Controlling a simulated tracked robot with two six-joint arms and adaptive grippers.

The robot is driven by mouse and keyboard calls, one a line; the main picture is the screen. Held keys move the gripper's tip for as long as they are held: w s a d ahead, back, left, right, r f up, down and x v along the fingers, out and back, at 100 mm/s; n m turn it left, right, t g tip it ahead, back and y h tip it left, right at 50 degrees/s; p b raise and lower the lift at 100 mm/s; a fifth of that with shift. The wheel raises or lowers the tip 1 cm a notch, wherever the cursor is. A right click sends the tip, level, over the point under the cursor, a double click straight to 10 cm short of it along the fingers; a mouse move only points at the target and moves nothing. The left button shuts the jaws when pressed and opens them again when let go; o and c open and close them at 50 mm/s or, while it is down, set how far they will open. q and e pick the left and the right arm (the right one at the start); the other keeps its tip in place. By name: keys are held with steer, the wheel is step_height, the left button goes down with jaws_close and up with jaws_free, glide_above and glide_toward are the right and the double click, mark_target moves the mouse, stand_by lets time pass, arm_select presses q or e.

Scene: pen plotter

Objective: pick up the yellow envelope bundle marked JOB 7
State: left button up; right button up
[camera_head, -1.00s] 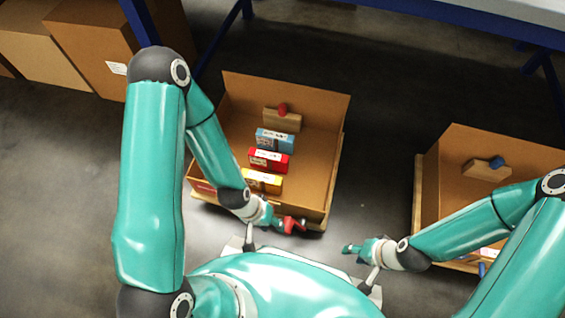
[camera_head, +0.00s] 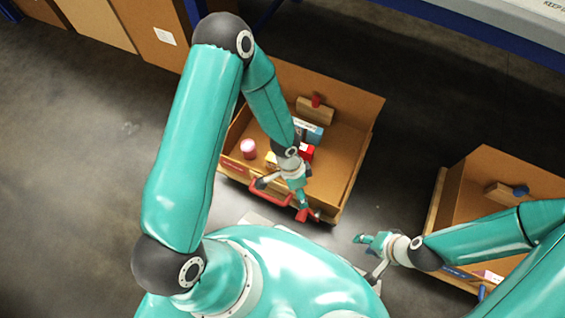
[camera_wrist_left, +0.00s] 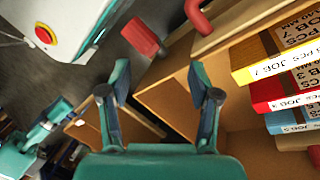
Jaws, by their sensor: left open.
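The yellow envelope bundle (camera_wrist_left: 275,58) stands at the right of the left wrist view, its white label reading JOB 7. Only a small part of it (camera_head: 271,160) shows in the head view, behind my left arm. It stands in a row with a red bundle (camera_wrist_left: 285,95) and a blue one (camera_wrist_left: 293,121). My left gripper (camera_wrist_left: 160,75) is open and empty, to the left of the yellow bundle in the wrist view. In the head view it (camera_head: 303,200) is over the carton's near edge. My right gripper (camera_head: 366,239) is apart from the cartons; its jaws are too small to judge.
The open carton (camera_head: 355,105) also holds a wooden block with a red knob (camera_head: 316,109) and a pink cylinder (camera_head: 248,148). A red handle (camera_wrist_left: 145,38) is close to my left gripper. A second carton (camera_head: 505,160) stands at the right. Dark floor lies between them.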

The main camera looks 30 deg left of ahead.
arm_select(q)
steer(key=w+a+r+m+t+y+p, duration=0.1)
steer(key=w+a+r+m+y+p, duration=0.15)
steer(key=w+a+m+y, duration=0.45)
steer(key=w+a+f+b, duration=0.1)
steer(key=f, duration=0.2)
steer(key=w+f+m+h+b, duration=0.1)
steer(key=f, duration=0.2)
steer(key=w+a+f+h+b, duration=0.1)
steer(key=f+b, duration=0.1)
steer(key=f, duration=0.2)
steer(key=shift+a+f+m, duration=0.1)
steer(key=shift+a+m, duration=0.2)
steer(key=shift+a, duration=0.05)
steer(key=shift+w+a+f+b, duration=0.1)
steer(key=shift+a+f+b, duration=0.15)
steer(key=shift+f+b, duration=0.75)
steer(key=shift+w+a+f+b, duration=0.1)
steer(key=shift+a+f+b, duration=0.1)
steer(key=shift+f, duration=1.6)
arm_select(e)
step_height(320, 180, down, 2)
steer(key=shift+f, duration=0.25)
arm_select(q)
steer(key=shift+r, duration=0.1)
jaws_close()
